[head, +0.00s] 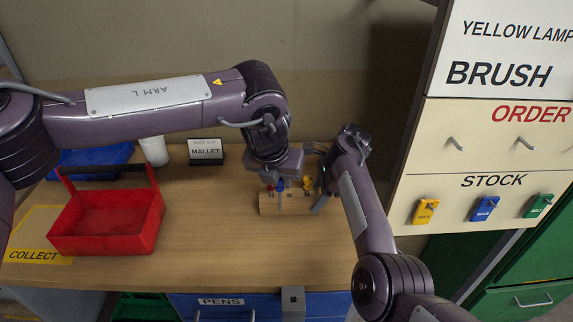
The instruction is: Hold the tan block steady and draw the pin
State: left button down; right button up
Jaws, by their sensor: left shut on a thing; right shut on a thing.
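The tan block (298,207) lies on the wooden table, right of the middle. Small coloured pins stand along its top: a blue pin (280,186), a yellow pin (307,184) and a bit of red beside the blue one. My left gripper (281,190) points down over the block's left part and is shut at the blue pin, which it partly hides. My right gripper (319,203) reaches in from the right and is shut on the block's right end. The fingertips are small and partly hidden by the arms.
A red tray with a handle (108,243) stands at left by the yellow COLLECT mat (40,222). A white cup (154,151) and a MALLET sign (205,151) stand behind. A cabinet (490,140) with hanging tags rises at right. The table's middle is clear.

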pick_arm(q)
jog(key=s+a, duration=0.3)
jog(key=s, duration=0.6)
jog(key=shift+s, duration=0.35)
pick_arm(e)
jog(key=o, duration=1.2)
